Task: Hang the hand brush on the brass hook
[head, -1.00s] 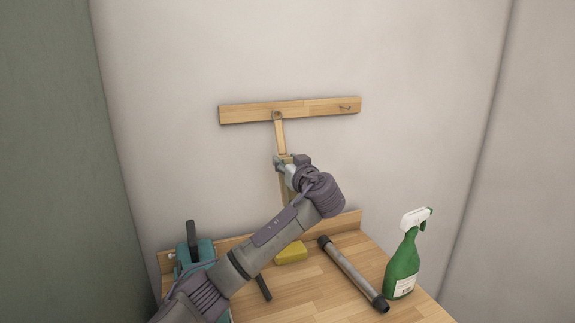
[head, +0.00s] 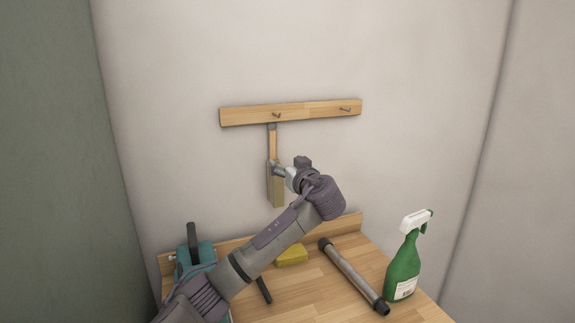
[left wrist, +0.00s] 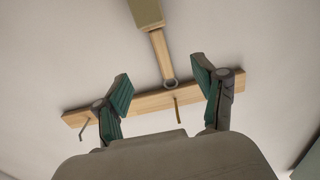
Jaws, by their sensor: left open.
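The hand brush (head: 275,188) is against the wall below the wooden rail, with its handle (head: 272,145) up. My right gripper is out of view.
The rail (head: 310,109) carries a second, greyer hook (head: 345,109) at its right. On the wooden bench (head: 315,285) are a yellow sponge (head: 291,255), a dark-ended tube (head: 352,275) and a green spray bottle (head: 403,265). A teal tool (head: 195,255) is at left.

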